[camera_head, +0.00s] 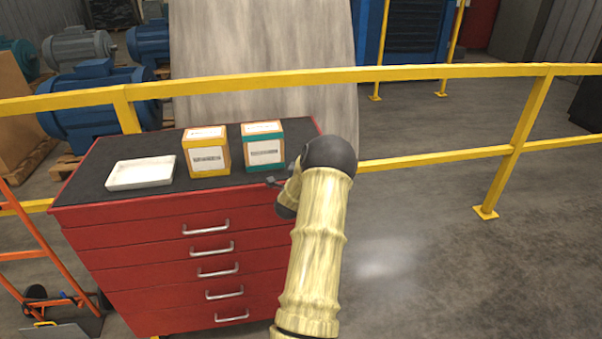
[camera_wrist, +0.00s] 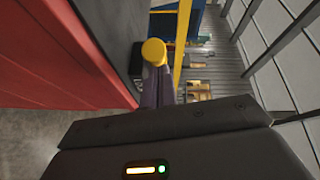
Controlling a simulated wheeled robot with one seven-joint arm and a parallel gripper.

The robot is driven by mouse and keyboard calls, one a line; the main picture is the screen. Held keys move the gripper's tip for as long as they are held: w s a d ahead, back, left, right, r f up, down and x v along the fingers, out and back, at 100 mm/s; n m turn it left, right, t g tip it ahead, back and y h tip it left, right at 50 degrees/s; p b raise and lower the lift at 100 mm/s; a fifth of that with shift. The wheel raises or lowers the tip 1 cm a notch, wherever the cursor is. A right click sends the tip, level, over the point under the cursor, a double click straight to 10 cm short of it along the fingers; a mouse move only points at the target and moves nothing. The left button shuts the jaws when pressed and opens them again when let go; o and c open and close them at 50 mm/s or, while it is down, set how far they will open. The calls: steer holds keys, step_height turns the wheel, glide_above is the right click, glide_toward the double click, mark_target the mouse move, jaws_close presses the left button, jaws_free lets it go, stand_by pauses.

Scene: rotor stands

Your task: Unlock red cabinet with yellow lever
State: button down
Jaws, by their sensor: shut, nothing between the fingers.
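The red cabinet (camera_head: 185,250) has several drawers with silver handles and a dark top. Its red side also fills the left of the wrist view (camera_wrist: 55,55). My gripper (camera_head: 274,182) is at the cabinet's right end, near the top's front edge, partly hidden by my arm. In the wrist view my gripper's fingers (camera_wrist: 157,82) are together, with nothing seen between them. A round yellow piece (camera_wrist: 154,52) shows right at the fingertips; it may be the end of the yellow lever, and I cannot tell whether the fingers touch it. No lever shows clearly in the head view.
A white tray (camera_head: 141,173), a yellow-edged box (camera_head: 207,156) and a green-edged box (camera_head: 263,150) stand on the cabinet. A yellow railing (camera_head: 420,72) runs behind it. An orange hand truck (camera_head: 40,243) stands at left. The floor at right is clear.

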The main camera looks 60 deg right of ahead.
steer(key=shift+w+a+r, duration=0.2)
steer(key=shift+w+r, duration=0.1)
steer(key=shift+w, duration=0.25)
steer(key=shift+s, duration=0.1)
steer(key=b+v, duration=0.4)
steer(key=v, duration=0.7)
steer(key=shift+s+a+b, duration=0.2)
steer(key=shift+s+b, duration=0.15)
steer(key=shift+b, duration=0.05)
